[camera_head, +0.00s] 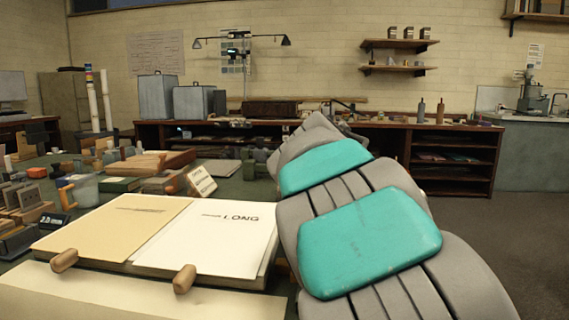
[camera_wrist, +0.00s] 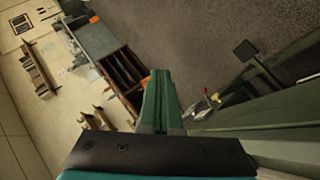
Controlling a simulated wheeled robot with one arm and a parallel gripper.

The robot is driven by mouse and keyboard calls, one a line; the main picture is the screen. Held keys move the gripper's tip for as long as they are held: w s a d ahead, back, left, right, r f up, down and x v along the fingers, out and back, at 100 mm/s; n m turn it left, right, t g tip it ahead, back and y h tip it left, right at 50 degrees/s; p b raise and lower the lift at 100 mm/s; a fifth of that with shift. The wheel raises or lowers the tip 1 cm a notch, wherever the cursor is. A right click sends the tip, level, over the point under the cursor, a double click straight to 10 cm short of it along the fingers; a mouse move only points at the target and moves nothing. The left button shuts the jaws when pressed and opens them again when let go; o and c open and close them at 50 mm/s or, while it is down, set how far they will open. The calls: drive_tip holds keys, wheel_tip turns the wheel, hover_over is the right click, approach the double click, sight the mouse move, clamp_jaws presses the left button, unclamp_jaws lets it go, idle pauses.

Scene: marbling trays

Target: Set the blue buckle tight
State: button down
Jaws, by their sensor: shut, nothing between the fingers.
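My gripper (camera_wrist: 160,76) shows in the wrist view as two green fingers lying together, shut and empty. It points out over the room, with the grey floor and wooden shelving beyond it. In the head view my grey and teal arm fills the right foreground, and my fingers cannot be made out there. I cannot pick out a blue buckle in either view. Part of the workbench is hidden behind my arm.
A board with a tan sheet and a white sheet marked LONG (camera_head: 215,232) lies on the bench at front left, with wooden pegs (camera_head: 185,279) at its front edge. Left are a pale cup (camera_head: 85,191), wooden blocks and a small sign (camera_head: 201,181). Low shelving (camera_head: 452,160) stands behind.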

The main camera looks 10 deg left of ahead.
drive_tip(key=w+a+r+n+t+y+b, duration=0.1)
drive_tip(key=w+a+r+n+t, duration=0.1)
drive_tip(key=a, duration=0.8)
drive_tip(key=w+a+r+n+t+y+b, duration=0.1)
drive_tip(key=w+a, duration=0.4)
drive_tip(key=a, duration=0.5)
drive_tip(key=w+a+r+n+t+y+b, duration=0.1)
drive_tip(key=w+a+r+n+t, duration=0.2)
drive_tip(key=a, duration=0.6)
drive_tip(key=shift+w+a+r+t, duration=0.4)
drive_tip(key=shift+r+t, duration=0.5)
drive_tip(key=shift+t, duration=0.2)
drive_tip(key=w+d+f, duration=0.1)
drive_tip(key=w+d, duration=0.1)
drive_tip(key=w, duration=0.1)
drive_tip(key=w+d+f, duration=0.1)
drive_tip(key=w, duration=0.2)
drive_tip(key=w+d+f, duration=0.1)
drive_tip(key=w+d, duration=0.1)
drive_tip(key=w, duration=0.1)
drive_tip(key=shift+w+d+p, duration=0.2)
drive_tip(key=shift+d+p, duration=0.1)
drive_tip(key=shift+p, duration=0.1)
drive_tip(key=shift+d, duration=0.3)
